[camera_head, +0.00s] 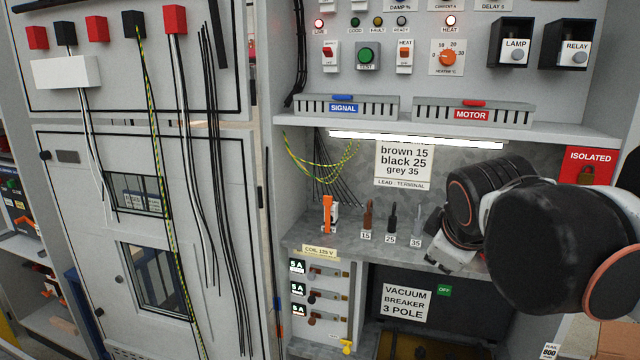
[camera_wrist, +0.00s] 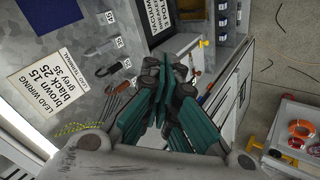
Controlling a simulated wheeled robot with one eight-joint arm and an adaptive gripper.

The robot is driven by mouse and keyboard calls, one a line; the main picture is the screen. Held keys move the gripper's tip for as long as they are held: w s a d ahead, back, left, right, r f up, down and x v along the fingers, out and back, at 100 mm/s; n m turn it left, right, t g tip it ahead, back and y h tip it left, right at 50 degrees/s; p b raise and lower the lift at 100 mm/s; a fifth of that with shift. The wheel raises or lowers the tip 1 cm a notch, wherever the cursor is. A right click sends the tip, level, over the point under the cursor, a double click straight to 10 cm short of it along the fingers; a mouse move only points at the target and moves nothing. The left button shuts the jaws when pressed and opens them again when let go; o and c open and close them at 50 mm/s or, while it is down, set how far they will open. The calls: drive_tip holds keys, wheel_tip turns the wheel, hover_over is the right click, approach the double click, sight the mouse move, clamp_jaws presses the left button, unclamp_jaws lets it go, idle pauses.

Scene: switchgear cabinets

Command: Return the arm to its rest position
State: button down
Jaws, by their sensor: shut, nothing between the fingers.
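My gripper (camera_wrist: 172,76) shows in the wrist view, its teal fingers together and empty. In the head view, my arm's thick black links are at the right, in front of the cabinet's lower bay. There I cannot make out the fingers. The lead sign (camera_head: 404,165) hangs above the shelf (camera_head: 345,231). On the shelf stand an orange-handled tool (camera_head: 328,214) and brown, black and grey leads (camera_head: 391,219) labelled 15, 25 and 35. The leads are left of my arm and apart from it.
A panel of switches and lamps, with the heater dial (camera_head: 447,57), is above. Below the shelf is the vacuum breaker (camera_head: 407,302). A red isolated sign (camera_head: 590,166) is behind my arm at right. Cables hang over the left cabinet door (camera_head: 95,250). A tray (camera_wrist: 296,128) sits at lower right in the wrist view.

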drive_tip(key=s+a+f+m+y+b, duration=0.1)
drive_tip(key=s+f+m+b, duration=0.3)
drive_tip(key=f, duration=0.8)
drive_tip(key=s+a+f+m+g+y+b, duration=0.1)
drive_tip(key=s+f+m+b, duration=0.4)
drive_tip(key=s+f, duration=0.4)
wheel_tip(320, 180, down, 4)
drive_tip(key=shift+r, duration=0.25)
